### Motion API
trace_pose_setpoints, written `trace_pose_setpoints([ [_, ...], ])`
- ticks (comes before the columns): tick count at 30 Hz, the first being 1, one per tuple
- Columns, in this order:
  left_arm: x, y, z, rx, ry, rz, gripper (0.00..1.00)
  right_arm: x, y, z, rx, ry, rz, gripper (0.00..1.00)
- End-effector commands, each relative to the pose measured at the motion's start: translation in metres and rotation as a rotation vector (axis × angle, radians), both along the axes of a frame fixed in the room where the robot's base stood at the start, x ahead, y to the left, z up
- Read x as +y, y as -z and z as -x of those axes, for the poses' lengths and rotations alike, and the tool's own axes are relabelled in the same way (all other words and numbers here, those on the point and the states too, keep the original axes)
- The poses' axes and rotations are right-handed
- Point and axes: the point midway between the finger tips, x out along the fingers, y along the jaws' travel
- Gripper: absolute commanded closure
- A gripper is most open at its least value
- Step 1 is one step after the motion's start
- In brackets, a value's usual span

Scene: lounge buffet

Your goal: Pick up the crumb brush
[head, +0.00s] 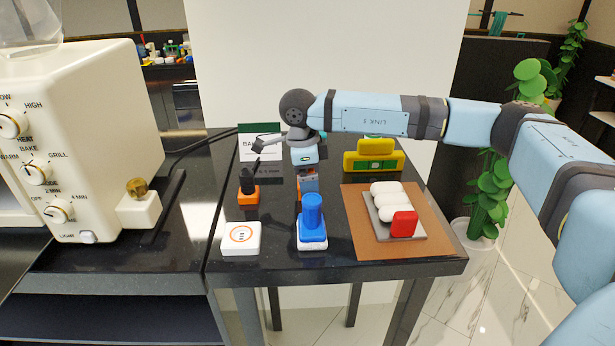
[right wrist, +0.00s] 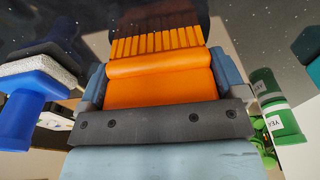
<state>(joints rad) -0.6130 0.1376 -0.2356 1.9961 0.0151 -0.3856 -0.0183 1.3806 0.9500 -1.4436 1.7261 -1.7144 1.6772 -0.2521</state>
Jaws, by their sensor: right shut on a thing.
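In the right wrist view, an orange brush-like thing (right wrist: 155,85) with a row of orange ridges and a dark brown end sits between the blue-grey fingers of my right gripper (right wrist: 158,82). It looks like the crumb brush. In the head view my right gripper (head: 307,176) points down over the middle of the black table, shut on this thing, of which only a little orange (head: 299,190) shows. Most of it is hidden by the gripper and the blue-handled item in front. I cannot tell whether it touches the table. My left gripper is not in view.
A blue-handled item (head: 312,222) stands just in front of the gripper. An orange-and-black item (head: 248,190) and a white box (head: 241,239) are left. A yellow item (head: 374,158) and a brown mat (head: 430,248) are right. A cream oven (head: 90,130) stands far left.

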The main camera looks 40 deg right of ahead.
Motion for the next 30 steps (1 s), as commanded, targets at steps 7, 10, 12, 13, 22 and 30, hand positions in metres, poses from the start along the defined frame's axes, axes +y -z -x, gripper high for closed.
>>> trace_pose_setpoints([
  [7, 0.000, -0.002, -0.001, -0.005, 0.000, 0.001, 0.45, 0.000, -0.006, 0.000, -0.001, 0.000, 0.000, 0.35],
  [10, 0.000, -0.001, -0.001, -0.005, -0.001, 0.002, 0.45, 0.000, -0.015, -0.001, -0.003, 0.001, -0.001, 0.35],
  [12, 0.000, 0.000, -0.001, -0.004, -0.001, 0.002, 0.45, 0.000, -0.026, -0.001, -0.004, 0.001, -0.001, 0.35],
  [13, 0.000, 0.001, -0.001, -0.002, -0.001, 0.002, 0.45, 0.000, -0.031, 0.000, -0.004, 0.000, 0.000, 0.35],
  [22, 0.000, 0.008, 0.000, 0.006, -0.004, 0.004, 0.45, 0.001, -0.115, -0.001, -0.005, 0.000, -0.001, 0.35],
  [30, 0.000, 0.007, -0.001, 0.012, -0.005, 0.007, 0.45, 0.000, -0.181, 0.000, -0.004, 0.000, 0.000, 0.35],
])
